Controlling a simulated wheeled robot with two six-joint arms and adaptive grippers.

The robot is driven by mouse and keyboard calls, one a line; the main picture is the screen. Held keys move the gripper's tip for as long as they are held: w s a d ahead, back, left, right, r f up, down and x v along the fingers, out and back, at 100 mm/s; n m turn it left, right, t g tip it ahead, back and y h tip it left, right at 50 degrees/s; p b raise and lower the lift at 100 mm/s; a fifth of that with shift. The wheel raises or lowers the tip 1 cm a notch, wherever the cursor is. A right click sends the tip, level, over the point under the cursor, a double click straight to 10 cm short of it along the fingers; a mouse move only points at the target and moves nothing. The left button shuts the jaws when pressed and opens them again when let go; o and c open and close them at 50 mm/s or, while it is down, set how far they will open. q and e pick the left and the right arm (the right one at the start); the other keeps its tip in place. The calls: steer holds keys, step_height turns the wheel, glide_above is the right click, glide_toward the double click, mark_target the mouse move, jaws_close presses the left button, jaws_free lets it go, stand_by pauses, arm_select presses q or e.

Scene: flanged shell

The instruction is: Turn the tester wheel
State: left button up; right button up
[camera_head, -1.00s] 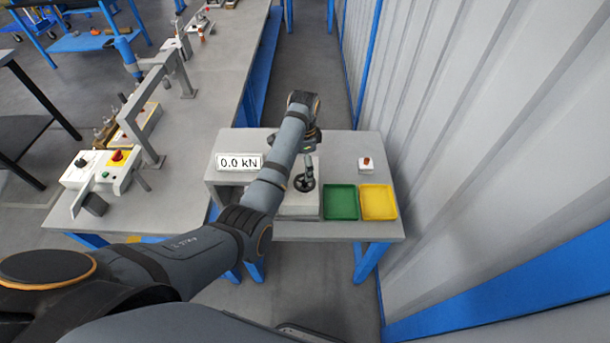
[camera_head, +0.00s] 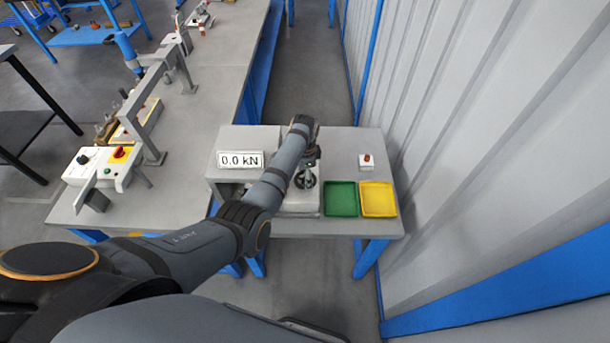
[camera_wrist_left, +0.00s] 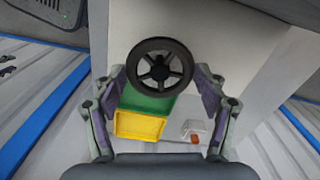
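The tester wheel (camera_wrist_left: 160,66) is a dark spoked handwheel. In the left wrist view it lies ahead of and between the spread fingers of my left gripper (camera_wrist_left: 158,100). Those fingers are open, with a gap on both sides of the wheel. In the head view the wheel (camera_head: 305,180) stands on the light tester base (camera_head: 302,204), with my left gripper (camera_head: 309,160) just above it. The arm covers part of the tester. The display (camera_head: 240,160) reads 0.0 kN. My right gripper is not in view.
A green tray (camera_head: 341,199) and a yellow tray (camera_head: 378,199) sit right of the wheel. A ribbed wall (camera_head: 470,150) is on the right; a long bench (camera_head: 205,100) is on the left.

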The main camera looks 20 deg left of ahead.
arm_select(q)
steer(key=c, duration=0.4)
steer(key=shift+r, duration=0.1)
